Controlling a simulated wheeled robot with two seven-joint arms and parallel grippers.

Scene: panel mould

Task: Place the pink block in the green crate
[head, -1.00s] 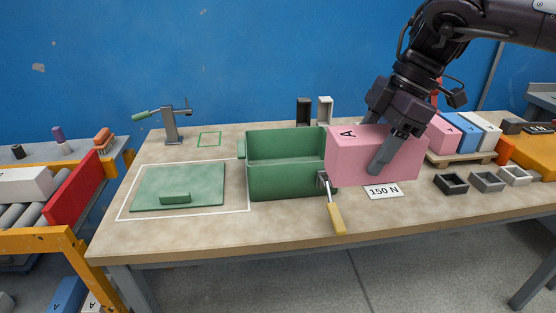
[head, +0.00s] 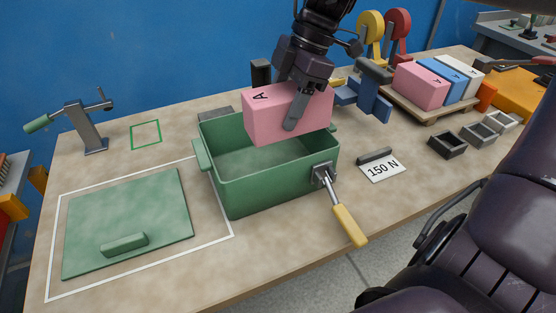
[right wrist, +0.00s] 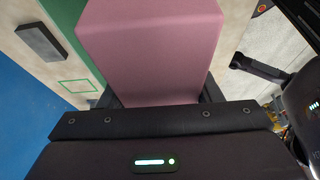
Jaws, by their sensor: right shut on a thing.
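The pink block (head: 265,119), marked A, is held in my right gripper (head: 292,122), which is shut on its sides. It hangs over the right rear part of the green crate (head: 275,189), with its lower edge near rim height; I cannot tell whether it dips below the rim. The crate is open on top, and its visible inside is empty. In the right wrist view the pink block (right wrist: 150,50) fills the space between the fingers and hides much of the crate. My left gripper is not in view.
The green lid (head: 130,215) lies flat in a white outline left of the crate. A yellow-handled clamp (head: 345,220) juts from the crate's front. A card reading 150 N (head: 383,170) lies to the right. A pallet (head: 430,112) bears pink, blue and white blocks. A lever stand (head: 87,127) is back left.

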